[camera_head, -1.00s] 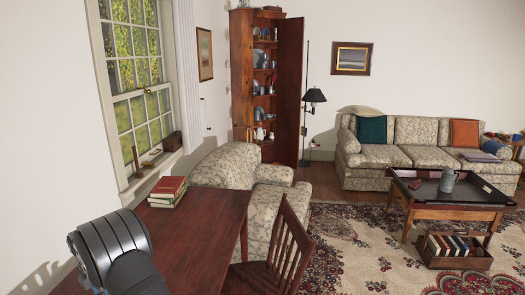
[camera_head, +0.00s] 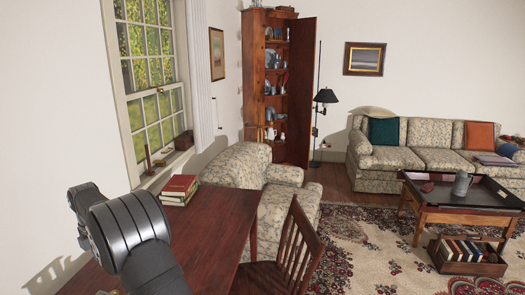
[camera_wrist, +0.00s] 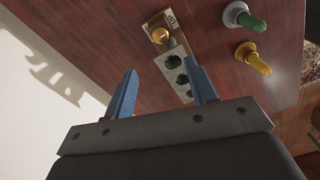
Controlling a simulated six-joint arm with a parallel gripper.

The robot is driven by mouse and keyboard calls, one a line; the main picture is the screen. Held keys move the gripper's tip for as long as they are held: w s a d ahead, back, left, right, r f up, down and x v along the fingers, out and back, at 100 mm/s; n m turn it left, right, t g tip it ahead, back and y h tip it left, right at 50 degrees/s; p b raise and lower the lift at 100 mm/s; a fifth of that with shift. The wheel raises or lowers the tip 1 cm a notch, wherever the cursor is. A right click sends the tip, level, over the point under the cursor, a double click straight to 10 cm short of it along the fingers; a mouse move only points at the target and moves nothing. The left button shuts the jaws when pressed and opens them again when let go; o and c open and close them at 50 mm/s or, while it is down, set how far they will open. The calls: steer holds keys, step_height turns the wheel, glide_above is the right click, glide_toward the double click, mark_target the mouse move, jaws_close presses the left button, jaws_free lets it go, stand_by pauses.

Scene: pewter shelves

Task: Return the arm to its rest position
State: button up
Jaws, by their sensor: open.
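My gripper (camera_wrist: 161,92) shows in the wrist view with its two blue fingers spread apart and nothing between them. It points over the reddish-brown desk (camera_wrist: 120,40). In the head view my arm stands at the lower left, beside the desk (camera_head: 215,225); the gripper itself is not visible there.
A green-tipped piece (camera_wrist: 243,17) and a yellow-tipped piece (camera_wrist: 253,57) rest on the desk to the right. A stack of books (camera_head: 179,189) sits on the desk's far end by the window. A wooden chair (camera_head: 298,250) stands at its right side.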

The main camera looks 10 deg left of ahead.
step_height(320, 180, up, 4)
step_height(320, 180, down, 17)
steer(key=shift+f, duration=0.1)
steer(key=shift+n, duration=0.8)
step_height(320, 180, up, 17)
glide_above(113, 293)
step_height(113, 293, down, 11)
steer(key=shift+d+f, duration=0.1)
steer(key=shift+f, duration=0.8)
